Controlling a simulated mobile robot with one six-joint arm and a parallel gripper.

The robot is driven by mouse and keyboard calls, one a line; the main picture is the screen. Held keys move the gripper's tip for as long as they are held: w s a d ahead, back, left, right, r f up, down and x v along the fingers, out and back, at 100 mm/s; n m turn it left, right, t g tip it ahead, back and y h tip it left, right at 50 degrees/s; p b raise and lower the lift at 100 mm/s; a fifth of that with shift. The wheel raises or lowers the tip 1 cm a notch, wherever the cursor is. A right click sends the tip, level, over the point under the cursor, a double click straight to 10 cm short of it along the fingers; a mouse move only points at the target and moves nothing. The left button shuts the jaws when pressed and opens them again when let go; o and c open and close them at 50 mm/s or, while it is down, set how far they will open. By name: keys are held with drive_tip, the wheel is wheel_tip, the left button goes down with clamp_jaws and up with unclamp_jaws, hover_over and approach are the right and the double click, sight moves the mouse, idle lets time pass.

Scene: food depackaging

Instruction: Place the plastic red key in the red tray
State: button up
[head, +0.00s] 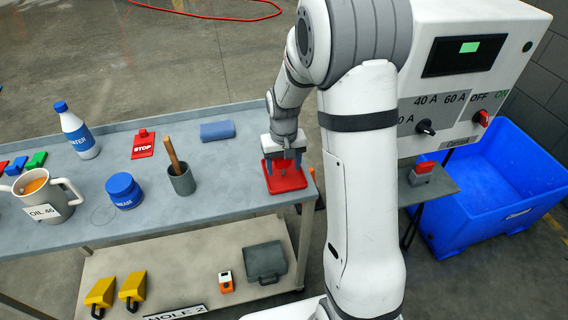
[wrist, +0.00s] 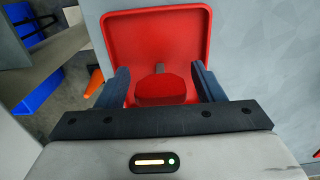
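The red tray (head: 288,184) lies at the right end of the grey table; in the wrist view its rim and floor (wrist: 155,35) fill the upper middle. A red piece with a rounded top, which looks like the plastic red key (wrist: 160,90), shows between my fingers and over the tray. My gripper (head: 284,163) points down at the tray. Its two dark fingers (wrist: 160,70) stand wide apart, with visible gaps on both sides of the red piece. The lower part of the red piece is hidden by the gripper body, and I cannot tell whether it touches the tray floor.
A red-and-grey block (head: 422,172) stands on a small shelf beside the control panel. A blue bin (head: 480,190) is at right. On the table are a wooden-handled tool in a grey cup (head: 181,181), a blue jar (head: 124,190), a STOP tag (head: 143,146) and a blue roll (head: 217,131).

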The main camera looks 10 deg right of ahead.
drive_tip(key=shift+o, duration=0.3)
wheel_tip(320, 180, up, 12)
drive_tip(key=s+r+t, duration=0.1)
drive_tip(key=s+r, duration=0.1)
drive_tip(key=s, duration=0.8)
drive_tip(key=s+r+t, duration=0.1)
drive_tip(key=s+r, duration=0.1)
drive_tip(key=s, duration=0.9)
drive_tip(key=shift+s+t, duration=0.15)
drive_tip(key=shift+t, duration=0.25)
drive_tip(key=shift+r, duration=0.15)
drive_tip(key=shift+c, duration=0.2)
